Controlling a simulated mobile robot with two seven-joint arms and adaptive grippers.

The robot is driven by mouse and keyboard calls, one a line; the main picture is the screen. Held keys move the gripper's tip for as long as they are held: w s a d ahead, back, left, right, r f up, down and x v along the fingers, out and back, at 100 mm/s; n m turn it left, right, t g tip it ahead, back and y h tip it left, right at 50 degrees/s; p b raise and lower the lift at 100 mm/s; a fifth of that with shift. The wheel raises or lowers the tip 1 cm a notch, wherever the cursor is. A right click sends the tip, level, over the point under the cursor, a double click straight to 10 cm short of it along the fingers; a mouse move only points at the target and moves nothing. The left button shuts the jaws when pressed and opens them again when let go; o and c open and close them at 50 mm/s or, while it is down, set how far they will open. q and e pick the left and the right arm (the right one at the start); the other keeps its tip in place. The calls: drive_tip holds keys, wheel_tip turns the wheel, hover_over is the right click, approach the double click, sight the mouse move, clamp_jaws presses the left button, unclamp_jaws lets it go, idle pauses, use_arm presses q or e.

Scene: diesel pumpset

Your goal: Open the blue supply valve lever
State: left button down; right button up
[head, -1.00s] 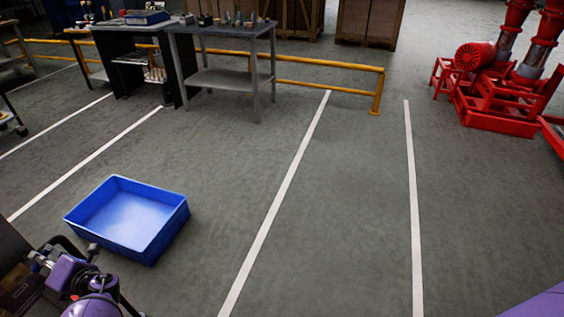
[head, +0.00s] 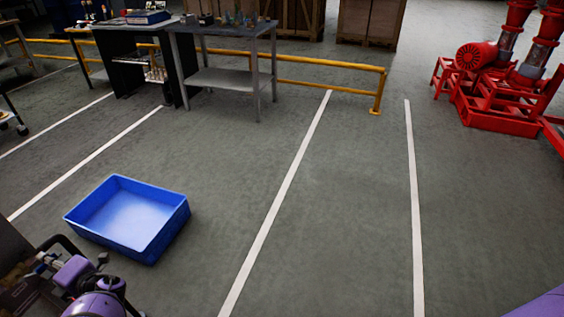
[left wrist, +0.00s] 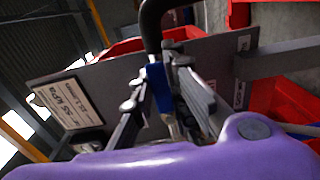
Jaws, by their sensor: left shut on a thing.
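The blue supply valve lever (left wrist: 157,88) shows in the left wrist view as a narrow blue piece between the two grey fingers of my left gripper (left wrist: 160,76). The gripper is shut on it. The valve body below the lever is mostly hidden by the fingers and my purple wrist. In the head view my left gripper (head: 42,262) is at the lower left edge, beside dark equipment; the lever cannot be made out there. My right gripper is not in view.
A grey plate with a label (left wrist: 66,105) stands behind the fingers, and a black curved pipe (left wrist: 151,25) rises close by. A blue crate (head: 125,250) lies on the floor near my left arm. The floor to its right is clear; a red pump (head: 490,85) stands far right.

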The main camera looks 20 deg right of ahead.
use_arm(q)
drive_tip(key=shift+s+f, duration=0.1)
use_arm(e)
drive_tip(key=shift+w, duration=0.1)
use_arm(q)
drive_tip(key=c, duration=1.7)
unclamp_jaws()
drive_tip(key=v, duration=1.2)
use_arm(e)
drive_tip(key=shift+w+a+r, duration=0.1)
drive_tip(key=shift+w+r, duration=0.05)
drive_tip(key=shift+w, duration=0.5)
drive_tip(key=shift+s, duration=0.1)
